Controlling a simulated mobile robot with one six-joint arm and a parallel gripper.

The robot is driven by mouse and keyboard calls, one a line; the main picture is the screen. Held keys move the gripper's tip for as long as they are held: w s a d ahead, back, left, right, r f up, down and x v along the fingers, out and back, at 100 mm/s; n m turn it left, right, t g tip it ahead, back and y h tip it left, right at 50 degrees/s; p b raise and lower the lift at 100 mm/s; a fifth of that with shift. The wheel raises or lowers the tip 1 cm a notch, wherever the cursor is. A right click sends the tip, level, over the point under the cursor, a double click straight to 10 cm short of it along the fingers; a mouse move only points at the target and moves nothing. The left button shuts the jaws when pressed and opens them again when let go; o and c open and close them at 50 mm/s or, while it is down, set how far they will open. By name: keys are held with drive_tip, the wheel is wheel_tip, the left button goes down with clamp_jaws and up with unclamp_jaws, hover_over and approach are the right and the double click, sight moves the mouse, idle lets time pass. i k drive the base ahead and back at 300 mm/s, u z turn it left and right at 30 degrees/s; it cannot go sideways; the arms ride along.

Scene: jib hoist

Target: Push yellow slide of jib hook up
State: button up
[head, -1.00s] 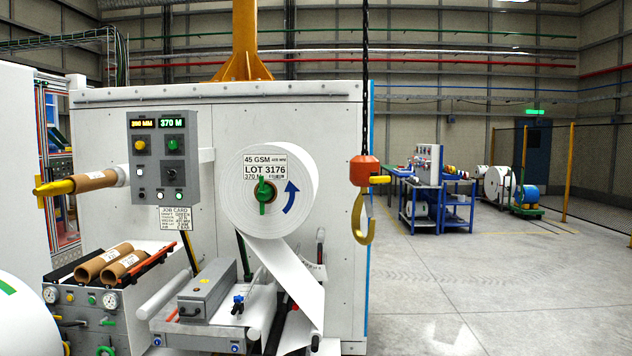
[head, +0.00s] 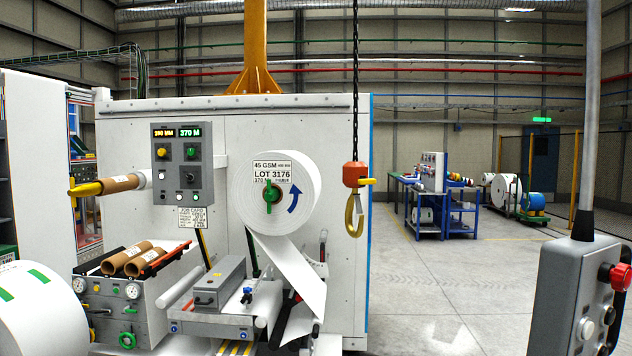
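The jib hook (head: 354,214) hangs from a dark chain in the middle of the head view, in front of the white machine's right part. It has an orange-red block on top and a yellow curved hook below, seen nearly edge-on. The yellow slide (head: 367,181) sticks out to the right from the side of the block. The hook carries no load. My gripper is not in view, so nothing is seen near the slide.
A paper roll (head: 308,195) on the white machine is left of the hook. A grey control pendant (head: 580,295) on a pole stands close at the right. Blue workbenches (head: 432,215) are farther back. Open floor (head: 440,290) lies between machine and pendant.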

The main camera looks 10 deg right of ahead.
sight(362, 180)
drive_tip(key=z, duration=0.1)
drive_tip(key=i, duration=0.9)
drive_tip(key=u, duration=0.05)
